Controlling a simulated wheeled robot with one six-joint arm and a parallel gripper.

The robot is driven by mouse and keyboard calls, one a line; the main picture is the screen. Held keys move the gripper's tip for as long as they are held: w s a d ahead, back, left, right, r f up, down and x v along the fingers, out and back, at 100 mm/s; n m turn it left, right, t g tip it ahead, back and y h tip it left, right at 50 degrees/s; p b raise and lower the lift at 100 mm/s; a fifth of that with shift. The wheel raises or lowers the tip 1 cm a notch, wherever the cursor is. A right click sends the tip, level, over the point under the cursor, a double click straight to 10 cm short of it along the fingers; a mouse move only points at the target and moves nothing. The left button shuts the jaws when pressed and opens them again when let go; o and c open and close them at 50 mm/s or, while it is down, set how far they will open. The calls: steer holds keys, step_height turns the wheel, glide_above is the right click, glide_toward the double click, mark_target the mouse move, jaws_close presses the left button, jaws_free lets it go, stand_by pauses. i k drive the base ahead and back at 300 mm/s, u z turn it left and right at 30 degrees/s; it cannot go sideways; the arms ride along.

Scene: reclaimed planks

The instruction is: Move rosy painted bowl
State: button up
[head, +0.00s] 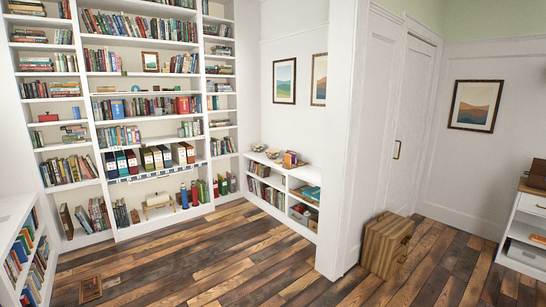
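Several small bowls stand together on top of the low white bookcase (300,173) against the back wall. One bowl (272,153) and another bowl (259,148) show near its left end. They are too small and far away for me to tell which one is the rosy painted bowl. My gripper is not in view.
A wooden box (386,246) stands on the floor by the white wall end, right of the low bookcase. A framed item (91,288) lies on the plank floor (200,265) at front left. Tall bookshelves (104,138) line the back. A white cabinet (527,230) stands right. The middle floor is clear.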

mark_target(272, 155)
steer(key=u, duration=0.5)
steer(key=i, duration=2.3)
steer(key=u, duration=0.55)
steer(key=i, duration=2.3)
steer(key=z, duration=0.25)
steer(key=i, duration=2.3)
steer(key=z, duration=1.25)
steer(key=i, duration=1.65)
steer(key=z, duration=0.5)
